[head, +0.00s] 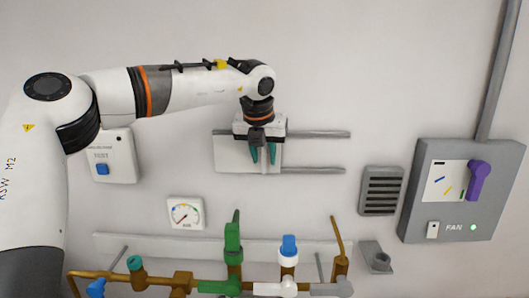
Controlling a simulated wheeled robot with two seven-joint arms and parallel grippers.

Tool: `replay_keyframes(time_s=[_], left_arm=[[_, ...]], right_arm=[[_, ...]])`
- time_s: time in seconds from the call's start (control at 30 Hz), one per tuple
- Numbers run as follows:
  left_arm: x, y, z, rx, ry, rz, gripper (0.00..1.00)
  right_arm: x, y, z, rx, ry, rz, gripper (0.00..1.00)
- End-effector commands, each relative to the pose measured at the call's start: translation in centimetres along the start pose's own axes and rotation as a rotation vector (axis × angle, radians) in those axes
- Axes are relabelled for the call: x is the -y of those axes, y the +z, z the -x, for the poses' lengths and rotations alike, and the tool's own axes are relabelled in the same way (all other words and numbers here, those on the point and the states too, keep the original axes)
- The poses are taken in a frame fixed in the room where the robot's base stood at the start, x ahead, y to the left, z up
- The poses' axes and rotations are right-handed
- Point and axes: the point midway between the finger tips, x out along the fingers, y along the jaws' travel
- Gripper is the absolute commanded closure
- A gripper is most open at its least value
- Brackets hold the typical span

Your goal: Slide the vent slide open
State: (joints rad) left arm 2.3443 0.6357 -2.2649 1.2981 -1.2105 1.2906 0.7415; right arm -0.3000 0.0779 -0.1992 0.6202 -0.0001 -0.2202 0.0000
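The vent slide looks to be the pale plate (233,157) on the wall, set at the left part of two grey horizontal rails (318,134). The rails run on bare to the right of the plate. My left gripper (263,155) hangs in front of the plate's right half, with its two teal fingers pointing down and apart. I see nothing clearly held between them. Any handle on the plate is hidden by the gripper, and whether the fingers touch the plate cannot be told. My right gripper is not in view.
A grey louvred grille (381,190) and a grey fan box (462,190) with a purple handle are at the right. A test box (113,156) and a dial gauge (186,213) are at the left. Brass pipes with coloured valves (233,240) run below. The wall beside the bare rails is clear.

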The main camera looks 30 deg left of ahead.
Motion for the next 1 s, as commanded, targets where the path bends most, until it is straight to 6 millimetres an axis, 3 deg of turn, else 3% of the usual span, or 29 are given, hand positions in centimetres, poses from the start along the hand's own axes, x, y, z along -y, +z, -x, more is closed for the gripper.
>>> replay_keyframes(time_s=[0.2,0.47,0.67,1.0], left_arm=[[0.0,0.0,-1.4,0.0,0.0,-0.002,0.68],[-0.1,0.1,-1.6,-0.001,0.0,-0.002,0.68],[-0.1,0.0,-1.5,-0.001,0.0,-0.002,1.0],[-0.3,0.0,-1.6,-0.002,0.001,-0.002,1.0]], right_arm=[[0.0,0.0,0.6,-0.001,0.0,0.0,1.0],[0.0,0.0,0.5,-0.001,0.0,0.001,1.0],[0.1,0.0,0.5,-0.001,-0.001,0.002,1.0],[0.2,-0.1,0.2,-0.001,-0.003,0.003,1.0]])
